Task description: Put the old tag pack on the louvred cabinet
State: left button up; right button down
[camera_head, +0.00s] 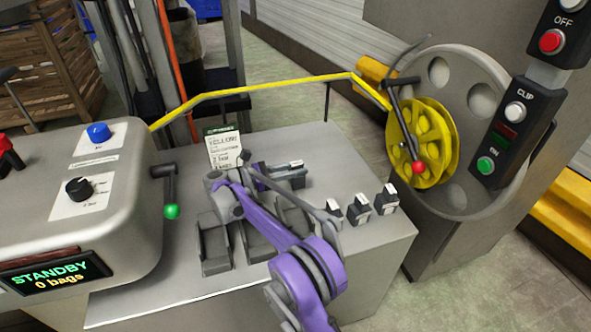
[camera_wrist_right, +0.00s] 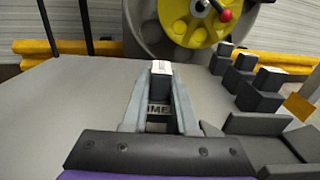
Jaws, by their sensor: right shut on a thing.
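My right gripper (camera_head: 285,172), on the purple arm, is shut on a small dark pack with a pale top (camera_head: 296,163). In the right wrist view the pack (camera_wrist_right: 160,68) sits between the fingertips, above the grey worktop. I cannot tell from its markings whether this is the old tag pack. Three similar dark packs with white tops, one of them here (camera_head: 358,209), stand in a row at the worktop's right edge. They also show in the right wrist view (camera_wrist_right: 243,72). I see no louvres, so I cannot single out the louvred cabinet. My left gripper is not in view.
Dark open trays (camera_head: 217,250) lie on the grey worktop (camera_head: 180,285) below my right arm. A printed card (camera_head: 224,150) stands behind. A green-knobbed lever (camera_head: 171,195) is at left. A yellow rail (camera_head: 260,86) crosses the back, near a yellow reel (camera_head: 437,150).

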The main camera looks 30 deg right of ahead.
jog(key=shift+f, duration=0.15)
jog(key=c, duration=0.7)
grip_release()
jog(key=shift+w+a, duration=0.1)
jog(key=shift+a, duration=0.2)
jog(key=p+v, duration=0.1)
jog(key=v, duration=0.6)
jog(key=shift+r, duration=0.2)
